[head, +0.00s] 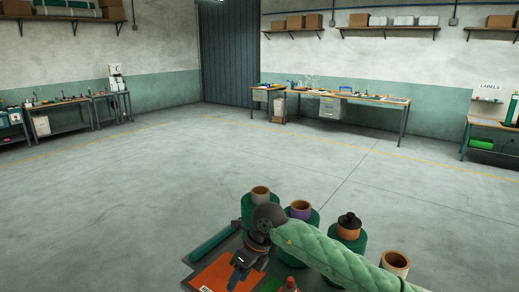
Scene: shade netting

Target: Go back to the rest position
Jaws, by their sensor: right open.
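My right gripper (238,279) is at the bottom centre of the head view, over the work surface (247,207) in front of me. It points down toward an orange sheet (212,274) lying there. Its jaws are open and small in the picture, and I see nothing held between them. My right arm, in a green quilted sleeve, comes in from the lower right and passes in front of several green rolls. My left gripper is not in view.
Green rolls with cores stand behind my right arm: a tan one (260,193), a purple-topped one (300,208), one with a black cap (349,223). A green tube (214,242) lies left. Open concrete floor (150,200) stretches to workbenches (335,97) along the walls.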

